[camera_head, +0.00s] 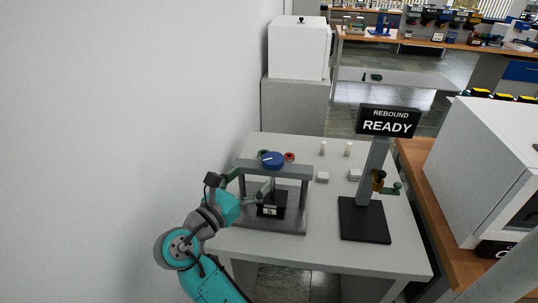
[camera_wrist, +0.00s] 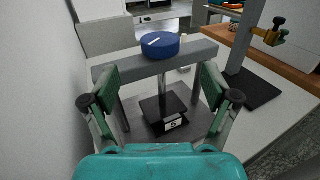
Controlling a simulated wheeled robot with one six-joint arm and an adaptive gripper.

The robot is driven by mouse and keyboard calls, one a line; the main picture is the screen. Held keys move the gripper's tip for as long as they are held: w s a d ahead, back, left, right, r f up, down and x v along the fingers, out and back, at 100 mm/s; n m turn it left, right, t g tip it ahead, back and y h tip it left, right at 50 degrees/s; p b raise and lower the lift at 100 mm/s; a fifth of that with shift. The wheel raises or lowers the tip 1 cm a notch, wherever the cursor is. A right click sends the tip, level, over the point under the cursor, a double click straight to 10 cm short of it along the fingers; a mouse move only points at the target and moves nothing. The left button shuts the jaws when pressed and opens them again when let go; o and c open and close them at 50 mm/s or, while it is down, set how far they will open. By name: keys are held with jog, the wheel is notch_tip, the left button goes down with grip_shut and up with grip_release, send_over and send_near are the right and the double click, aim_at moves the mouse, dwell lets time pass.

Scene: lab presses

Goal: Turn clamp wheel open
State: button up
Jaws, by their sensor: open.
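The clamp wheel is a blue disc with a white line on its top. It sits on the crossbeam of a grey press frame (camera_head: 301,172). The clamp wheel (camera_head: 271,159) shows at the left of the table in the head view and at the top middle in the wrist view (camera_wrist: 160,45). Below the beam, a screw leads down to a black block with a white label (camera_wrist: 167,115). My gripper (camera_wrist: 158,85) is open and empty, its green-padded fingers spread on either side in front of the press. The wheel lies beyond the fingers, apart from them.
A rebound stand with a black "READY" sign (camera_head: 388,121) and dark base (camera_head: 364,221) stands to the right. A white wall (camera_head: 120,120) runs close on the left.

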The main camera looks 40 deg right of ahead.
aim_at(273, 158)
jog(key=x, duration=1)
jog(key=shift+d, duration=0.15)
jog(key=c, duration=1.2)
